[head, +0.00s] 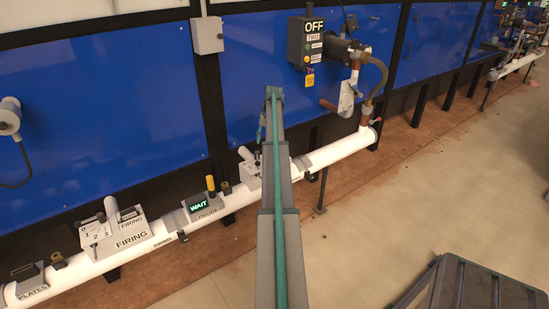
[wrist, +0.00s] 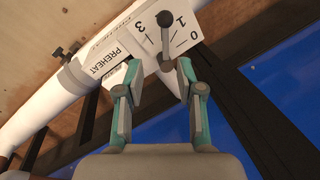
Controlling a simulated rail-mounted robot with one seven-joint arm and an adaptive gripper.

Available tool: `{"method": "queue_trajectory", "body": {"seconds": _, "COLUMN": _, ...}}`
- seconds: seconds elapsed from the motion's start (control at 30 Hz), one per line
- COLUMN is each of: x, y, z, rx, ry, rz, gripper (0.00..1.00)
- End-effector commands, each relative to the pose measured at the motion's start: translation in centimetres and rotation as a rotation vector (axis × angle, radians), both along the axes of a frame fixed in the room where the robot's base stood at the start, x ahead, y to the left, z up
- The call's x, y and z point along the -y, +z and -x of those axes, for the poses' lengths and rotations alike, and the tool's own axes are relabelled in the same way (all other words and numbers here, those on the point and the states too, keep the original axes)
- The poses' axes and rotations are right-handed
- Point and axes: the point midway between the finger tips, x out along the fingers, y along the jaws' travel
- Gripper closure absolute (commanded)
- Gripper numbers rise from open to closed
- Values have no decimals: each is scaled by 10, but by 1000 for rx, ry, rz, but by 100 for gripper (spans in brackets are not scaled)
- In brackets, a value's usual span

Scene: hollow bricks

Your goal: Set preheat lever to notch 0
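The white PREHEAT plate (wrist: 119,48) is mounted on the white pipe in the wrist view, with 0, 1 and 3 readable. Its dark grey lever (wrist: 164,42) has a round knob at the top and lies between 1 and 3; a number 2 is not visible. My gripper (wrist: 158,67) is open, its two fingertips at either side of the lever's lower part. The lever appears nearer the right finger; I cannot tell whether they touch. In the head view my arm hides the gripper and part of the PREHEAT unit (head: 248,166).
A FIRING unit (head: 122,233) and a probe box reading WAIT (head: 200,204) sit on the same pipe (head: 338,150). A control box marked OFF (head: 306,42) hangs behind. Blue panels (head: 95,105) and dark posts stand close behind the pipe. The floor in front is mostly clear.

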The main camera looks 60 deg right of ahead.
Motion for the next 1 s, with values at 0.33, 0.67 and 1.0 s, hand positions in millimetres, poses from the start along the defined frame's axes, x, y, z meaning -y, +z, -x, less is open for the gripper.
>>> {"method": "queue_trajectory", "body": {"seconds": 0.33, "x": -10, "y": -43, "z": -5, "rx": -5, "ry": 5, "rz": -6, "gripper": 63}}
{"method": "queue_trajectory", "body": {"seconds": 0.67, "x": -15, "y": -92, "z": -13, "rx": -4, "ry": 4, "rz": -5, "gripper": 63}}
{"method": "queue_trajectory", "body": {"seconds": 1.0, "x": -17, "y": -105, "z": -16, "rx": -3, "ry": 4, "rz": -3, "gripper": 63}}
